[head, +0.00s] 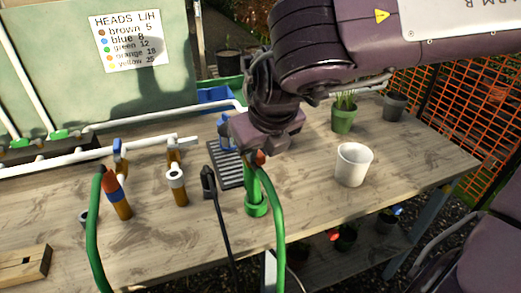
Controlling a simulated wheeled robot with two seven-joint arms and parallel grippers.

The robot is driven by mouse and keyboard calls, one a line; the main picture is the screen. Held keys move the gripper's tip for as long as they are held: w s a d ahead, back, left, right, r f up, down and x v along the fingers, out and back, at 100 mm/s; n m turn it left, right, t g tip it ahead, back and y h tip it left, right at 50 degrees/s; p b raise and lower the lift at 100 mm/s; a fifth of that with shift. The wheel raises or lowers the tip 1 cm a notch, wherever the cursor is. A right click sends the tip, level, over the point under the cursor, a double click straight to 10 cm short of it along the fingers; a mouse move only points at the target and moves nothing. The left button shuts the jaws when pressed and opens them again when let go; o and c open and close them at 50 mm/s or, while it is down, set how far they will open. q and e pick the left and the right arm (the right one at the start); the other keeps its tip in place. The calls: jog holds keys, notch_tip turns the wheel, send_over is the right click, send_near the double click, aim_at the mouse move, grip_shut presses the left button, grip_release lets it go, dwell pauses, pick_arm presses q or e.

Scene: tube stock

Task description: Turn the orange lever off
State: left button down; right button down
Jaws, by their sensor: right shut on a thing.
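My right gripper (262,146) points down over the bench and is shut on the upper end of a green hose (279,230), where a bit of orange shows just below the fingers. Its fingers hide most of what they hold. A green upright fitting (255,202) stands directly below. A valve with a small orange-brown lever (173,146) sits on the white pipe, left of and apart from the gripper; its exact setting is hard to tell. A blue lever (118,147) stands further left. My left gripper is not in view.
A white cup (353,163) and green pot (344,117) stand to the right. A slatted grey tray (229,171) lies behind. The bench's right front is clear.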

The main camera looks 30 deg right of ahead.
jog(key=shift+a+m, duration=0.1)
jog(key=shift+m, duration=0.2)
dwell(1.6)
jog(key=c, duration=1.4)
grip_release()
jog(key=shift+o, duration=0.2)
jog(key=v, duration=0.7)
jog(key=shift+s+a+r, duration=0.15)
jog(key=shift+r, duration=0.25)
